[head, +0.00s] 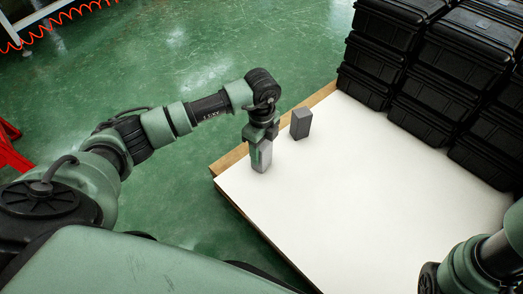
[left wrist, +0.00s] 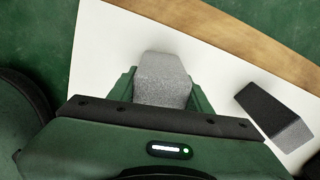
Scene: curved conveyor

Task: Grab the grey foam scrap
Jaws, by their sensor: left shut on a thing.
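A light grey, speckled foam scrap (head: 261,158) is upright between the fingers of my left gripper (head: 262,141), near the left edge of the white tabletop. In the left wrist view the grey foam scrap (left wrist: 163,78) sits between the two green fingers of the left gripper (left wrist: 163,97), which are shut on its sides. I cannot tell whether its lower end touches the tabletop. My right gripper is not in view; only part of my right arm shows at the lower right of the head view.
A darker grey block (head: 301,123) stands close to the right of the held scrap; it also shows in the left wrist view (left wrist: 275,113). Stacked black cases (head: 432,92) fill the back right. The middle of the white tabletop (head: 360,190) is clear.

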